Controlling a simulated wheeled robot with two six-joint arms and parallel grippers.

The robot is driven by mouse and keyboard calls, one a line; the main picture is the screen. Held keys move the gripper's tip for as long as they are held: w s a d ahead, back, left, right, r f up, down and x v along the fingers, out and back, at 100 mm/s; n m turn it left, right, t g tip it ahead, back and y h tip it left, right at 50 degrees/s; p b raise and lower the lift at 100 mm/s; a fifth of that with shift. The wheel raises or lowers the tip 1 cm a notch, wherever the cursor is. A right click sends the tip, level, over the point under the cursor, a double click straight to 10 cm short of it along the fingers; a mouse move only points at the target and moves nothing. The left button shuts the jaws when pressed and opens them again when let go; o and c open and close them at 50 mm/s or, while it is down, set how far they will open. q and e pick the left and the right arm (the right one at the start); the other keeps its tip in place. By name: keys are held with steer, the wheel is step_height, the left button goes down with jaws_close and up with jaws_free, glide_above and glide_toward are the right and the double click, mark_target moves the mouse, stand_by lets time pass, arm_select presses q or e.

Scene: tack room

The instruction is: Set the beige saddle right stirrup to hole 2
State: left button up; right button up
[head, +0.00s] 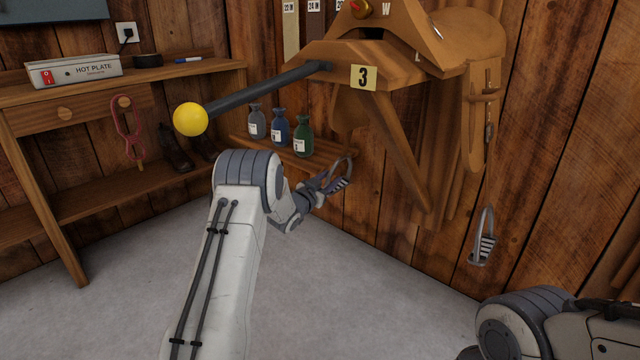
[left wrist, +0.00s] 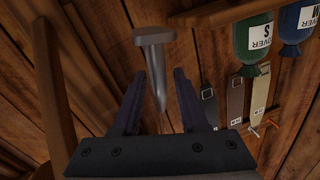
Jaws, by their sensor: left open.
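The tan-beige saddle (head: 470,38) sits on a wall rack with a yellow card reading 3. On its right side hangs a strap with a buckle (head: 485,96); its holes are too small to read. A metal stirrup (head: 483,243) with a striped tread hangs below that side. A second grey stirrup (head: 345,172) shows at the left side, by my left gripper (head: 328,184). In the left wrist view, my left gripper (left wrist: 155,73) is open, with a grey metal piece (left wrist: 157,62), apparently this stirrup edge-on, between its fingers. Contact is unclear. My right gripper is out of view.
A rack pole with a yellow ball (head: 190,119) sticks out left of the saddle. A low shelf (head: 330,153) holds grey, blue (head: 280,130) and green (head: 303,140) bottles. A workbench (head: 190,80) with a hot plate (head: 75,70) stands at left. The floor is clear.

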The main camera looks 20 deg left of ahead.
arm_select(q)
steer(key=s+a+p, duration=0.1)
steer(key=s+p, duration=0.2)
steer(key=s, duration=0.4)
steer(key=shift+s, duration=0.35)
steer(key=shift+a, duration=0.1)
